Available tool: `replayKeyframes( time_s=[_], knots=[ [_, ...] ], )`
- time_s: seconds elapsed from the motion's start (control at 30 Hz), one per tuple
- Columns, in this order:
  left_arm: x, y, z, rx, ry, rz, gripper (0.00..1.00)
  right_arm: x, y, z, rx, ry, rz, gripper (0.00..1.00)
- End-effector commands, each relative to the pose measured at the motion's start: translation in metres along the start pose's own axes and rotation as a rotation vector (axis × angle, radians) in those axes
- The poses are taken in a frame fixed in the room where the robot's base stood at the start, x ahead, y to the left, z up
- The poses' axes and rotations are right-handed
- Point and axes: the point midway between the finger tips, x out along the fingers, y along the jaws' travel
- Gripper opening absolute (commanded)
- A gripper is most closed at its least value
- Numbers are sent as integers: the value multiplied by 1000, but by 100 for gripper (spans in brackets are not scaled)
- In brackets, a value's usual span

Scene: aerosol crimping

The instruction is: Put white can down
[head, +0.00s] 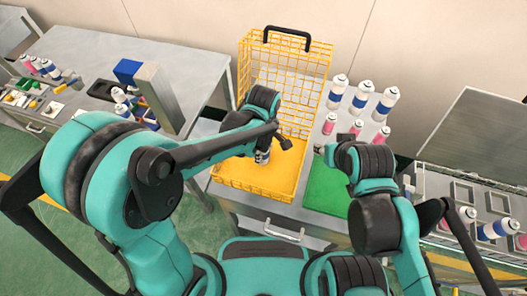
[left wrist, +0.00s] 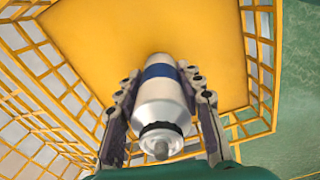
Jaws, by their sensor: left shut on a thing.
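A white can (left wrist: 160,108) with a blue band and a dark ring near its nozzle end is between the fingers of my left gripper (left wrist: 160,84), which is shut on it. In the head view my left gripper (head: 264,148) is inside the yellow wire basket (head: 240,176), and part of the can (head: 262,157) shows beneath it. The basket's yellow floor also fills the left wrist view (left wrist: 95,40) beyond the can. I cannot tell whether the can touches the floor. My right gripper (head: 323,149) is over the green mat, largely hidden by its own arm; its jaws are unclear.
A green mat (head: 322,188) lies right of the basket. Several white cans with blue or pink bands (head: 360,97) stand behind it. A bench with small parts (head: 60,100) is at left, and a grey tray with cans (head: 495,203) at right.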

Motion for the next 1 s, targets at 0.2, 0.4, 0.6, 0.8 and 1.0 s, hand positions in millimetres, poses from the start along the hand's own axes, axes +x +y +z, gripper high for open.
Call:
replayKeyframes(
  time_s=[0.2, 0.4, 0.6, 0.8, 1.0],
  knots=[
    [3, 0, 0, 0, 0, 0, 53, 2, 0, 2, 0, 0, 0, 40],
    [3, 0, 0, 0, 0, 0, 58, 2, 0, 2, 0, 0, 0, 40],
    [-2, 0, 0, 0, 0, 0, 58, -1, 0, -1, 0, 0, 0, 40],
    [-36, 0, 0, 0, 0, 0, 58, -12, 0, -8, 0, 0, 0, 40],
    [-82, 0, 0, 0, 0, 0, 58, -24, 0, -17, 0, 0, 0, 40]
  ],
)
